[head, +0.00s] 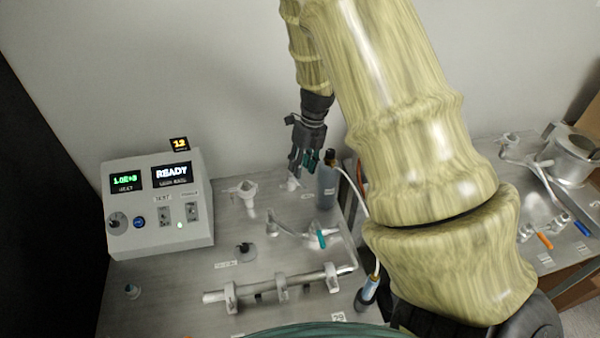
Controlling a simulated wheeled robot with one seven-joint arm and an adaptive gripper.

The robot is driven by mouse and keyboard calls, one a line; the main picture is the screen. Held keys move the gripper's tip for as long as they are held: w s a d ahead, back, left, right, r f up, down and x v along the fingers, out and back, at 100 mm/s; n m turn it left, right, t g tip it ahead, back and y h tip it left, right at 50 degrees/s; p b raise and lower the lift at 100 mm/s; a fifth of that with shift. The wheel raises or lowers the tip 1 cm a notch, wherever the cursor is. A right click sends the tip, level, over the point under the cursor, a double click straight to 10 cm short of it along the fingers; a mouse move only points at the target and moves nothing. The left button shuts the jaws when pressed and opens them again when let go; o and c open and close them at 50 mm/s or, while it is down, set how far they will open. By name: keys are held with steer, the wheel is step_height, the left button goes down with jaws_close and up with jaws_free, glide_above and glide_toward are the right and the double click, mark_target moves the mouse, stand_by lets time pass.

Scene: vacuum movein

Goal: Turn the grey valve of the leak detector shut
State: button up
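The leak detector (158,205) is a grey box at the left with two lit displays, one reading READY, and knobs and switches on its front. I cannot tell for sure which part is the grey valve. A small pale fitting (293,183) stands on the bench directly below my gripper. Another grey fitting (248,190) stands to its left. A dark-handled part (244,247) sits on a plate in front. My gripper (302,168) points down at the back of the bench, its fingertips close above or at the pale fitting. Contact and finger gap are too small to tell.
A grey bottle (326,182) with a dark cap and white hose stands just right of my gripper. A teal-handled valve (320,238) and a clamped metal tube (280,285) lie nearer. A second table (545,255) with orange- and blue-handled parts is at the right. My arm hides the middle.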

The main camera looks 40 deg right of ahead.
mark_target(300, 180)
step_height(300, 180, up, 8)
steer(key=d, duration=0.1)
steer(key=shift+d, duration=0.25)
steer(key=shift+w, duration=0.1)
steer(key=shift+c, duration=0.3)
steer(key=shift+f, duration=0.1)
steer(key=c, duration=0.4)
steer(key=shift+s+a+f+n+b, duration=0.1)
steer(key=shift+s+f+n+b, duration=0.1)
steer(key=shift+n+b, duration=0.15)
jaws_close()
steer(key=shift+s+d+f+n+h+b, duration=0.1)
steer(key=shift+f+n+h+b, duration=0.95)
steer(key=shift+f+n, duration=1.4)
steer(key=shift+d+f+n+h+b, duration=0.1)
steer(key=shift+f+n+h+b, duration=1)
steer(key=shift+n, duration=2.35)
steer(key=shift+s+d+f+n+h+b, duration=0.1)
steer(key=shift+f+n+h+b, duration=0.95)
steer(key=shift+f+n, duration=1.5)
